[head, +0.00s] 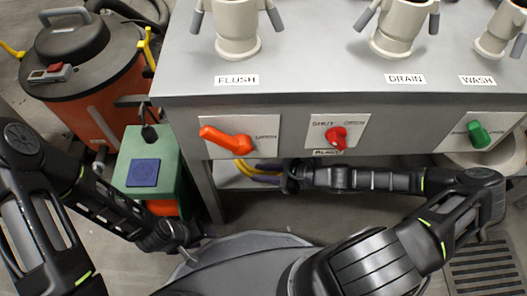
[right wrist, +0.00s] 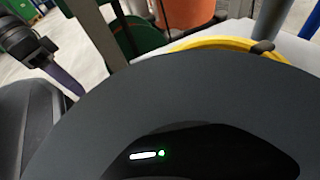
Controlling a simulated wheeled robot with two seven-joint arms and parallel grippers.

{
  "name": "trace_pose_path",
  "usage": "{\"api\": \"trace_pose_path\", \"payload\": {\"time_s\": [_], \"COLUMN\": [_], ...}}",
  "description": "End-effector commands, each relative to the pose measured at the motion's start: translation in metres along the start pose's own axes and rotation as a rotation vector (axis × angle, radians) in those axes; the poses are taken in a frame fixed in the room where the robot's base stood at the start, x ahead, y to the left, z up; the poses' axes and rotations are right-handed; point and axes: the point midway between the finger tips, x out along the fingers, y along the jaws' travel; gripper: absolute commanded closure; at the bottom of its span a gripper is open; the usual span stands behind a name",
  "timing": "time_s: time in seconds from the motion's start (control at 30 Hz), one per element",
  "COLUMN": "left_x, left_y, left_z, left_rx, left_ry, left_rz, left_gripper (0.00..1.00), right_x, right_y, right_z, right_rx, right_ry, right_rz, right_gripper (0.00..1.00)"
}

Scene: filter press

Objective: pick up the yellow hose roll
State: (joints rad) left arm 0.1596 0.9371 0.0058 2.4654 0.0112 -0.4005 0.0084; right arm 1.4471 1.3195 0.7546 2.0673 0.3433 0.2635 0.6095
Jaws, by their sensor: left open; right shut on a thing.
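The yellow hose roll (head: 243,167) is under the front of the grey bench, mostly hidden by the bench and my right gripper. In the right wrist view a yellow arc of the hose roll (right wrist: 222,44) shows above the dark wrist housing. My right gripper (head: 264,175) reaches in from the right below the bench panel and is shut on the hose roll; a dark fingertip shows against the yellow in the right wrist view. My left gripper (head: 187,252) is low at the left, open and apart from the hose roll.
The grey bench (head: 300,80) carries several cream funnels, with an orange handle (head: 226,139), a red knob (head: 337,136) and a green knob (head: 478,134) on its front. A green box (head: 150,165) and an orange vacuum (head: 95,95) stand left. A floor grate (head: 485,268) is lower right.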

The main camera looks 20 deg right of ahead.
Motion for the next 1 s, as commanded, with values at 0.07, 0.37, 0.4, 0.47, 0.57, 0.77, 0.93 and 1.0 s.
{"api": "trace_pose_path", "payload": {"time_s": [0.07,0.37,0.4,0.47,0.57,0.77,0.93,1.0], "left_x": [0.001,0.001,0.001,0.0,-0.001,-0.009,-0.022,-0.029], "left_y": [0.0,0.0,0.0,0.0,0.0,0.003,0.007,0.009], "left_z": [0.0,0.0,0.0,0.0,0.0,0.001,0.001,0.002], "left_rx": [0.0,0.0,0.0,0.0,0.0,0.0,0.001,0.001], "left_ry": [0.0,0.0,0.0,0.0,0.0,-0.004,-0.01,-0.012], "left_rz": [0.0,0.0,0.0,0.0,0.0,0.0,0.0,0.0], "left_gripper": [0.58,0.58,0.58,0.58,0.58,0.58,0.58,0.58], "right_x": [0.001,0.001,0.001,0.001,0.001,-0.004,-0.011,-0.015], "right_y": [0.004,0.004,0.004,0.004,0.004,0.003,0.002,0.002], "right_z": [-0.003,-0.002,-0.002,-0.001,0.0,0.011,0.028,0.037], "right_rx": [0.007,0.005,0.005,0.005,0.005,0.005,0.003,0.003], "right_ry": [0.003,0.0,0.0,0.0,0.0,0.0,0.0,0.0], "right_rz": [0.006,0.008,0.008,0.007,0.007,0.006,0.004,0.004], "right_gripper": [1.0,1.0,1.0,1.0,1.0,1.0,1.0,1.0]}}
